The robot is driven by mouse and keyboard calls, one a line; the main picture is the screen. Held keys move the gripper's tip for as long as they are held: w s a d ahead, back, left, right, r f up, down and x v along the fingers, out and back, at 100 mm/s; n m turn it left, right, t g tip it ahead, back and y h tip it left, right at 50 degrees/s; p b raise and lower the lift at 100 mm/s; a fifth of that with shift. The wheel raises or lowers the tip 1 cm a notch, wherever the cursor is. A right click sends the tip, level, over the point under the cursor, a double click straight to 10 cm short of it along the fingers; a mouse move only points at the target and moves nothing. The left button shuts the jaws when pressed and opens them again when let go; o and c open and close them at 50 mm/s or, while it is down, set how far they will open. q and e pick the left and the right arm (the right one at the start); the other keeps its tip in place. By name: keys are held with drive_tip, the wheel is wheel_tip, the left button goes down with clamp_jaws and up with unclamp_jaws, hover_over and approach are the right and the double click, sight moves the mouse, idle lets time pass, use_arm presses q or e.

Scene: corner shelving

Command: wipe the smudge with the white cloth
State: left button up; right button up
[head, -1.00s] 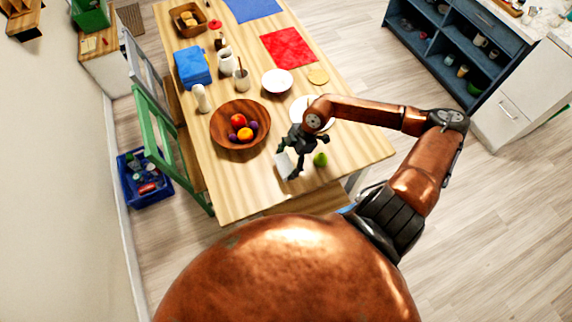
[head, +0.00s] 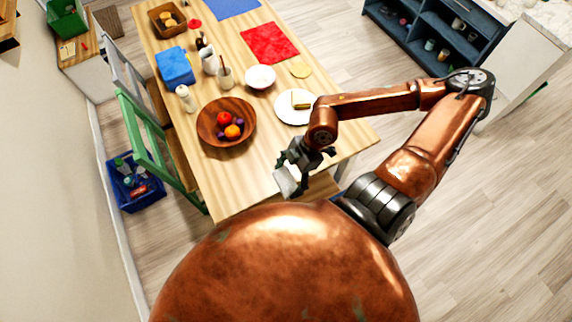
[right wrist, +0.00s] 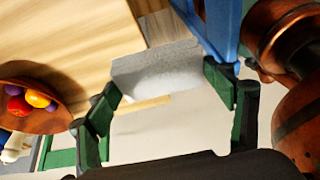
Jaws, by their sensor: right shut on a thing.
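The white cloth (head: 286,182) hangs from my right gripper (head: 299,174) at the near edge of the wooden table (head: 235,180). In the right wrist view the cloth (right wrist: 165,75) is a pale grey-white piece between the green fingers of the gripper (right wrist: 162,84). The gripper is shut on it. I cannot tell whether the cloth touches the tabletop. I cannot make out the smudge in either view. My left gripper is not in view.
A wooden bowl of fruit (head: 208,128) stands left of the gripper. A white plate (head: 284,112) with a yellowish item lies behind it. A green chair (head: 135,125) and blue crate (head: 128,200) are at left. Bare tabletop lies between bowl and gripper.

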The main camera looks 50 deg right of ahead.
drive_tip(key=o, duration=0.5)
drive_tip(key=c, duration=0.4)
